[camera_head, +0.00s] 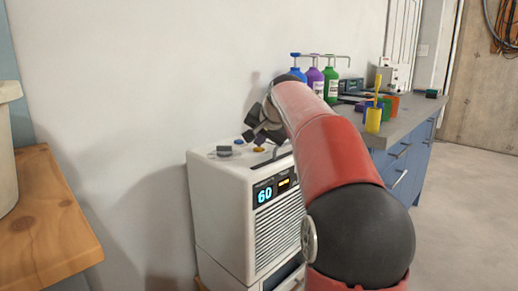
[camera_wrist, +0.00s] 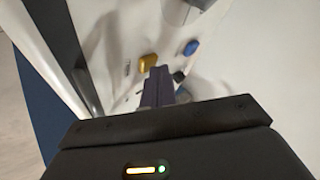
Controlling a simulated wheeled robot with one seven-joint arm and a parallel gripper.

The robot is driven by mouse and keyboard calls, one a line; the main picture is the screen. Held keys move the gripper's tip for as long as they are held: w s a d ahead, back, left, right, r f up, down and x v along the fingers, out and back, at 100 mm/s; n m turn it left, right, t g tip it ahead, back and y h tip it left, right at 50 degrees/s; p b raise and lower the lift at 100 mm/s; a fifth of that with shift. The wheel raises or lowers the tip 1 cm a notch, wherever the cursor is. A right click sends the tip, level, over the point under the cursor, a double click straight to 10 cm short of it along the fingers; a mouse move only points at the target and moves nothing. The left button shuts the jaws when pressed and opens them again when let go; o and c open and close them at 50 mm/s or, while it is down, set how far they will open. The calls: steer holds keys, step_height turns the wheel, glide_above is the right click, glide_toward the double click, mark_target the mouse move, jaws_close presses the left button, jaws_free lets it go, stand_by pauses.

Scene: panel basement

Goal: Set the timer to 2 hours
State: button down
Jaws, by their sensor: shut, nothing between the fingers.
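A white boxy appliance (camera_head: 222,212) with a slatted front stands on a low cabinet. Its front display (camera_head: 264,194) reads 60 in blue, with a smaller yellow readout (camera_head: 284,184) beside it, too small to read. On its top are a yellow control (camera_head: 259,149), a blue one (camera_head: 239,142) and a dark one (camera_head: 224,150). The wrist view also shows the yellow control (camera_wrist: 148,62), the blue control (camera_wrist: 190,47) and a dark one (camera_wrist: 179,76). My gripper (camera_wrist: 158,72) is shut and empty, its tips close to the yellow control; I cannot tell whether they touch.
A blue-fronted workbench (camera_head: 400,130) stands behind on the right, with pump bottles (camera_head: 314,82) and colored cups (camera_head: 373,118) on it. A wooden table (camera_head: 40,220) is at the left. The wall is close behind the appliance. Floor at the right is clear.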

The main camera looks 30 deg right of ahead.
mark_target(260, 150)
steer(key=shift+f, duration=0.2)
steer(key=shift+r, duration=0.1)
steer(key=shift+r+p, duration=0.8)
steer(key=shift+p, duration=0.05)
step_height(260, 150, up, 5)
steer(key=p, duration=0.5)
steer(key=shift+r, duration=0.1)
stand_by(0.6)
